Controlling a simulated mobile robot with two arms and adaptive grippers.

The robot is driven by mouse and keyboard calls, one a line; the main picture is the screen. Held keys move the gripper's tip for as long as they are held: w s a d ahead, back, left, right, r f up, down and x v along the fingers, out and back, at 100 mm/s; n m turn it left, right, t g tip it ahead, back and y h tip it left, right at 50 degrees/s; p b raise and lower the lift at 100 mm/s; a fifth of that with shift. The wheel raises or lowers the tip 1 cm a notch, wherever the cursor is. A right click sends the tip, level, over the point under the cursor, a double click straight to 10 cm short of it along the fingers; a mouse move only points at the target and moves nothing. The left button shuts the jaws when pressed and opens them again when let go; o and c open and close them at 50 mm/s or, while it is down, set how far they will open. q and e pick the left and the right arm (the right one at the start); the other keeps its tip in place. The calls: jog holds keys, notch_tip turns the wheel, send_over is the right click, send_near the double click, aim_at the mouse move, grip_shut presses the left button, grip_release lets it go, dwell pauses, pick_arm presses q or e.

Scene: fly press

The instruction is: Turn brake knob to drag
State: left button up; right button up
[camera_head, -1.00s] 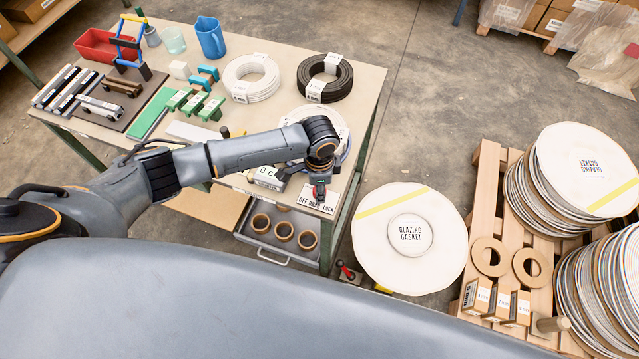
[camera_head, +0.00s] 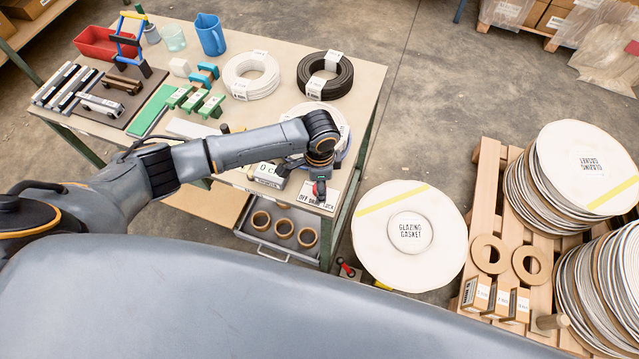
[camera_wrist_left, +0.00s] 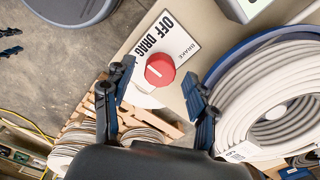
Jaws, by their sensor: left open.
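The red brake knob (camera_wrist_left: 160,70) has a white pointer line and sits on a white label plate (camera_wrist_left: 165,45) reading OFF, DRAG and BRAKE in the left wrist view. In the head view the gripper (camera_head: 318,188) is over the plate. My right gripper is not in view.
A coil of pale hose (camera_wrist_left: 265,95) lies close to the right finger. A counter box (camera_head: 268,174) stands left of the plate. A drawer with cardboard rings (camera_head: 283,228) is below the table edge. A round glazing gasket stack (camera_head: 375,215) stands right of the table.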

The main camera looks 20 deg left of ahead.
pick_arm(q)
notch_tip(320, 180, up, 11)
dwell(0.3)
dwell(0.5)
